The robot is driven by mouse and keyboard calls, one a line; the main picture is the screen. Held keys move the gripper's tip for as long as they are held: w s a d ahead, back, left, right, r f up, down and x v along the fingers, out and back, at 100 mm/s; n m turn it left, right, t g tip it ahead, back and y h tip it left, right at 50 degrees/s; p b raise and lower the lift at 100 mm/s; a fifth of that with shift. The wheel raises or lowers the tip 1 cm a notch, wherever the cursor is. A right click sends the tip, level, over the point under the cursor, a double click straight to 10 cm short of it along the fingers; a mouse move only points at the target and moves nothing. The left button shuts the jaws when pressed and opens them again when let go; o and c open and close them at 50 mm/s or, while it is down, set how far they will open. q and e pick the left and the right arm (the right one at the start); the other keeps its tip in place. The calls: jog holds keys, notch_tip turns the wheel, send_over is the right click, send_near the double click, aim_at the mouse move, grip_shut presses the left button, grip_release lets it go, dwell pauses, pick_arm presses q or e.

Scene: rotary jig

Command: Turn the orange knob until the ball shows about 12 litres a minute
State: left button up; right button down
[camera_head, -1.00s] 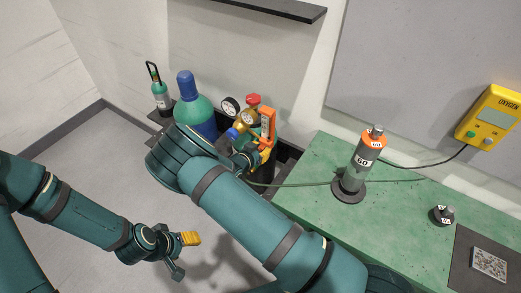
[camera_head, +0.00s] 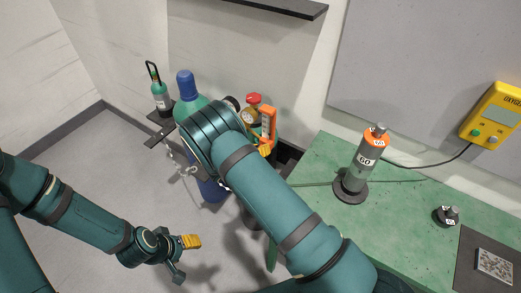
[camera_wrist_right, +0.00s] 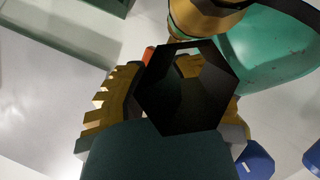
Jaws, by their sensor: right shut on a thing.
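The orange-framed flowmeter (camera_head: 269,122) stands by the regulator, partly behind my right arm; its ball and scale cannot be read. My right gripper (camera_head: 264,150) is at its lower end, mostly hidden by my wrist, with a yellow finger showing. In the right wrist view both toothed fingers flank a dark six-sided part, and a small orange patch, seemingly the orange knob (camera_wrist_right: 148,53), shows between them. The gripper is shut on it; the knob's angle cannot be told. My left gripper (camera_head: 187,258) is open and empty above the floor.
A green-and-blue cylinder (camera_head: 187,88) and a small cylinder (camera_head: 159,95) stand behind my arm. A red-topped valve (camera_head: 254,99) is close to the flowmeter. The green bench (camera_head: 320,220) carries a grey cylinder marked 60 (camera_head: 362,160). A yellow oxygen box (camera_head: 492,118) is at right.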

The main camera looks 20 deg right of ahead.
dwell(0.4)
jog(key=c, duration=0.7)
grip_release()
jog(key=v, duration=1.2)
